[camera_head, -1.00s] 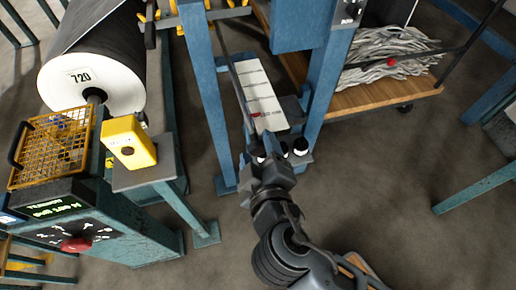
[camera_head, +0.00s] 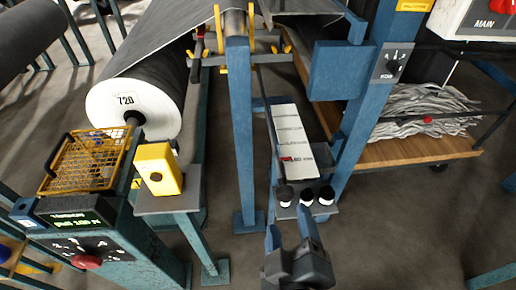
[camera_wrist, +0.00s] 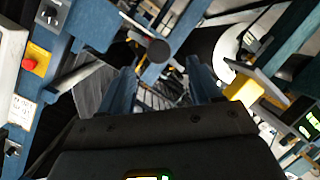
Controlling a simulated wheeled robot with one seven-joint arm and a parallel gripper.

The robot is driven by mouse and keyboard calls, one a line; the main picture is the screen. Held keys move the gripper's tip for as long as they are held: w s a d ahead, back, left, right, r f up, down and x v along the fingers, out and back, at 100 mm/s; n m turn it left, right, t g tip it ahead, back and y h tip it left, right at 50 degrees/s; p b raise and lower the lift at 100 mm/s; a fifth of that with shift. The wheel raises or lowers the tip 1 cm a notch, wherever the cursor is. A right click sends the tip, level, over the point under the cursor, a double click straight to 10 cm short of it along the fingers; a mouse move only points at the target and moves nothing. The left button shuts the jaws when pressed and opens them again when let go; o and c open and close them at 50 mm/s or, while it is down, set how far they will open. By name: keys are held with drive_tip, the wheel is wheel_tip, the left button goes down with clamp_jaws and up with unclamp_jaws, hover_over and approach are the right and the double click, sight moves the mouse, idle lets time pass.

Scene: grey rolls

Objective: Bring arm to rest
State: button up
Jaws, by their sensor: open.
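My gripper (camera_head: 291,238) is at the bottom middle of the head view, in front of the blue machine frame. Its two blue fingers point away from me and stand apart, with nothing between them. The wrist view also shows my gripper (camera_wrist: 160,88) with its fingers apart and empty. Just beyond the fingertips in the head view are several black and white knobs (camera_head: 306,197) on a small ledge, apart from the gripper as far as I can tell. The rest of my arm is mostly out of the head view.
A large roll marked 720 (camera_head: 128,108), a yellow box (camera_head: 158,169) on a stand, a yellow wire basket (camera_head: 86,162) and a control panel (camera_head: 85,245) are at left. A wooden cart (camera_head: 420,150) with grey strips stands at right. Floor at lower right (camera_head: 400,220) is clear.

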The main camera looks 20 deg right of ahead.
drive_tip(key=shift+f, duration=0.1)
drive_tip(key=s+d+f+g+y, duration=0.15)
drive_tip(key=s+f+y, duration=0.4)
drive_tip(key=s, duration=0.55)
drive_tip(key=s+d+r+m+t, duration=0.2)
drive_tip(key=s+d+r+m, duration=0.2)
drive_tip(key=s+r, duration=0.4)
drive_tip(key=shift+s+d+r+m+t, duration=0.15)
drive_tip(key=shift+d+r+m+t, duration=0.2)
drive_tip(key=shift+d+r, duration=0.4)
drive_tip(key=shift+y, duration=0.25)
